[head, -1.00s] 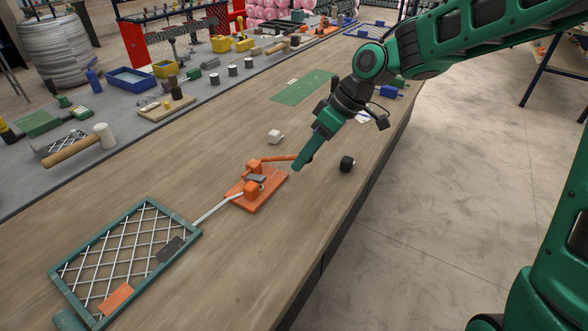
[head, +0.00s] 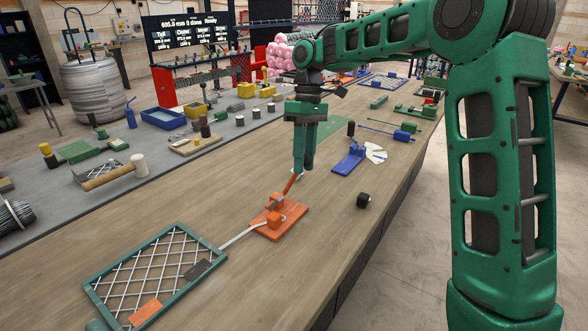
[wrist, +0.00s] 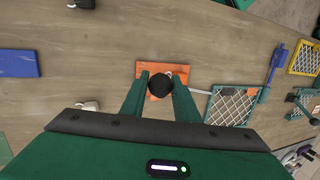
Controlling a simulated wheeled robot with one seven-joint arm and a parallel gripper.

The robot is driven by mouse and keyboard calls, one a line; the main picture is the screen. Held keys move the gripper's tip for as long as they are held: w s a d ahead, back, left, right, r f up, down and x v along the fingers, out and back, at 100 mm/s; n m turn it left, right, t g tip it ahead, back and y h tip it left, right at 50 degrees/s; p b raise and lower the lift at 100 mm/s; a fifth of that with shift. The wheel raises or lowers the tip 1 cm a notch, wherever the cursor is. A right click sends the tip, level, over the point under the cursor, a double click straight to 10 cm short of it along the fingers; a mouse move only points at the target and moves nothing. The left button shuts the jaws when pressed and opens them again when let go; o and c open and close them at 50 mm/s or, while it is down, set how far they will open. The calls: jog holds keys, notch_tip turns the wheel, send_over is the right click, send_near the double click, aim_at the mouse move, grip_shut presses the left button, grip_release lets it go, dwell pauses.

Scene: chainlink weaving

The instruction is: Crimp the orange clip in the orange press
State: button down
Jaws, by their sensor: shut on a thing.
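The orange press (head: 284,226) stands on the wooden bench, and it also shows in the wrist view (wrist: 145,68). Its orange lever (head: 290,186) slopes up from the press body to my gripper (head: 300,170). My gripper points down. In the wrist view its fingers (wrist: 160,88) are shut on the lever's dark round knob (wrist: 160,86). A pale strip (head: 243,234) runs from the press to a green-framed wire mesh (head: 155,268). I cannot make out the orange clip; the press's jaw area is small and partly covered in the wrist view by the knob and fingers.
A black block (head: 363,200) lies right of the press. A blue press (head: 349,160) stands farther back, beside pale fanned cards (head: 375,153). An orange plate (head: 145,313) and a dark plate (head: 198,267) lie on the mesh.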

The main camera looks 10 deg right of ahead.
jog(key=shift+w+a+r, duration=0.2)
jog(key=shift+w+a, duration=0.1)
jog(key=shift+w, duration=0.25)
jog(key=c, duration=1.4)
grip_release()
jog(key=v, duration=1)
jog(key=shift+w+r, duration=0.15)
jog(key=shift+r, duration=0.15)
